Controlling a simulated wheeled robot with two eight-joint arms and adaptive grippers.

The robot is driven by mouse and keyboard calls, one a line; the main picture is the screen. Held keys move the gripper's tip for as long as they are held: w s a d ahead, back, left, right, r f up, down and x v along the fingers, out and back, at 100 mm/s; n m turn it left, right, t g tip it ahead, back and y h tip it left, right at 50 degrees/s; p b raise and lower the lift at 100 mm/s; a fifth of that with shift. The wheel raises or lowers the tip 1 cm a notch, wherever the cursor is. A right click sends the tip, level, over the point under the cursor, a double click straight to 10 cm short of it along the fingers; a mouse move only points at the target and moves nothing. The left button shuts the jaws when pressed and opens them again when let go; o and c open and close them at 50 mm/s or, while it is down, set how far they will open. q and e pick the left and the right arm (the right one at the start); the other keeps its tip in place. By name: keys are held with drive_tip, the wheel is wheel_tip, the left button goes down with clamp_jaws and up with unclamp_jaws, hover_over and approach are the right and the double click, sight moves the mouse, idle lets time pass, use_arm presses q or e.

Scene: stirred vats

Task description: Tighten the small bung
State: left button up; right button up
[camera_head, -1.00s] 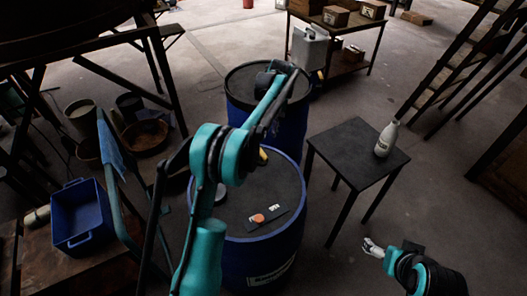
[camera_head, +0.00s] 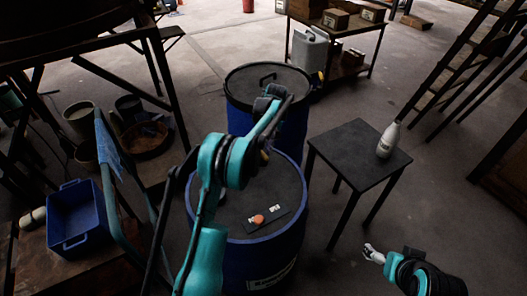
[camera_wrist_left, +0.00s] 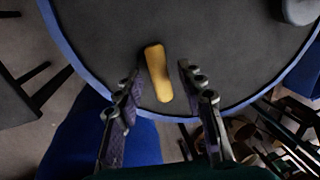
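The near blue drum (camera_head: 246,270) has a dark lid, seen large in the left wrist view (camera_wrist_left: 225,65). A yellow, elongated piece (camera_wrist_left: 158,72) lies over the lid near the rim, between the fingertips of my left gripper (camera_wrist_left: 161,74). The fingers are spread, with a gap on both sides of it. In the head view my left arm mostly hides this gripper. I cannot make out the small bung for certain. A round orange piece (camera_head: 258,219) rests on a dark mat on the lid. My right gripper (camera_head: 372,254) is at lower right, away from the drum; its opening is unclear.
A second blue drum (camera_head: 238,122) stands right behind the near one. A black table (camera_head: 350,150) with a white bottle (camera_head: 388,139) is to the right. A blue crate (camera_head: 80,217) sits at left. Floor is clear between the table and the ladder-like frame (camera_head: 452,75).

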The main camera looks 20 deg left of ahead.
use_arm(q)
clamp_jaws()
drive_tip(key=m+p, duration=0.1)
drive_tip(key=m, duration=0.2)
drive_tip(key=shift+d+r+m+t, duration=0.1)
drive_tip(key=shift+m+t, duration=0.2)
drive_tip(key=shift+m, duration=0.1)
drive_tip(key=m+p, duration=0.1)
drive_tip(key=m, duration=0.3)
drive_tip(key=shift+s+m+t+y, duration=0.1)
drive_tip(key=shift+m+t+y, duration=0.2)
drive_tip(key=shift+t+y, duration=0.1)
drive_tip(key=m, duration=0.4)
drive_tip(key=shift+s+t+p, duration=0.1)
drive_tip(key=shift+t+p, duration=0.25)
drive_tip(key=shift+t, duration=0.05)
drive_tip(key=shift+s+m+t, duration=0.1)
drive_tip(key=shift+m+t, duration=0.4)
drive_tip(key=shift+m, duration=2.2)
drive_tip(key=shift+h, duration=0.3)
